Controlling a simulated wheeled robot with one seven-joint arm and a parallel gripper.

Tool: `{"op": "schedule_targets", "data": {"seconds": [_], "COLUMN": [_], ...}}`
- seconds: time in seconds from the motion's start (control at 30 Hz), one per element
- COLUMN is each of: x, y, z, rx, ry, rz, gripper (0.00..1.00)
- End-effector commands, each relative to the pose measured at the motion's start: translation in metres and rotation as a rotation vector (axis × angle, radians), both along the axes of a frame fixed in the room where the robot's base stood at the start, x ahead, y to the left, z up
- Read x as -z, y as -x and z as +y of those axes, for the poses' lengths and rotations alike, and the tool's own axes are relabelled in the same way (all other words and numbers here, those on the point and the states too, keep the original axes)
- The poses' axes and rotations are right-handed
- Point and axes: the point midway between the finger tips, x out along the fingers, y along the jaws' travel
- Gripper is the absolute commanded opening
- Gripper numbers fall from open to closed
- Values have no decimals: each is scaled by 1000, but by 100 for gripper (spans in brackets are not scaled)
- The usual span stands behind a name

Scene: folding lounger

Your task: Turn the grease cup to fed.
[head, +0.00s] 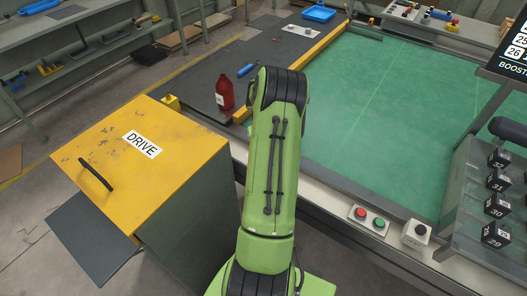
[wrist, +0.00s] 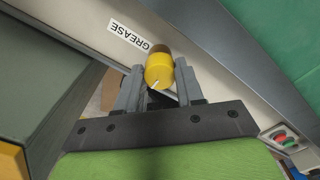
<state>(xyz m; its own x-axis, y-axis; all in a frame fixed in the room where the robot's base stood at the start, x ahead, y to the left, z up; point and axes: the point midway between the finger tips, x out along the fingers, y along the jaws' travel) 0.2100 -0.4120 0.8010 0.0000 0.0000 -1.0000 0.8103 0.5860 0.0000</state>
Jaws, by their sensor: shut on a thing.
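The grease cup (wrist: 159,71) is a yellow round cap with a white pointer line, mounted on a pale rail in the wrist view. A label reading GREASE (wrist: 129,37) is beside it, upside down in this view. My gripper (wrist: 160,80) is around the cup, with one finger on each side, shut on it. The white line points down and to the left in the wrist view. In the head view my green arm hides the cup and my gripper.
A yellow-topped DRIVE cabinet (head: 150,150) with a black handle stands left of my arm. A red bottle (head: 224,95) stands behind it. Red and green buttons (head: 369,218) sit on the rail at right, beside the green bed (head: 385,110).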

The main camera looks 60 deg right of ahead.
Motion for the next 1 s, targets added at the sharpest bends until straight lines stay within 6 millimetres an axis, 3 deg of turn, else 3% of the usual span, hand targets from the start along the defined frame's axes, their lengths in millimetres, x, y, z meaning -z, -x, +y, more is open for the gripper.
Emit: {"op": "schedule_targets", "data": {"seconds": [0.07, 0.1, 0.27, 0.53, 0.63, 1.0], "x": [0, 0, 0, -2, -14, -118], "y": [0, 0, 0, 0, 0, -1], "z": [-1, -1, 0, 0, 0, -1], "rx": [0, 0, -1, -1, -1, -1], "ry": [2, 2, 1, 1, 2, 5], "rz": [0, 0, 0, -1, 0, -3], "gripper": [7, 40, 63, 63, 63, 63]}}
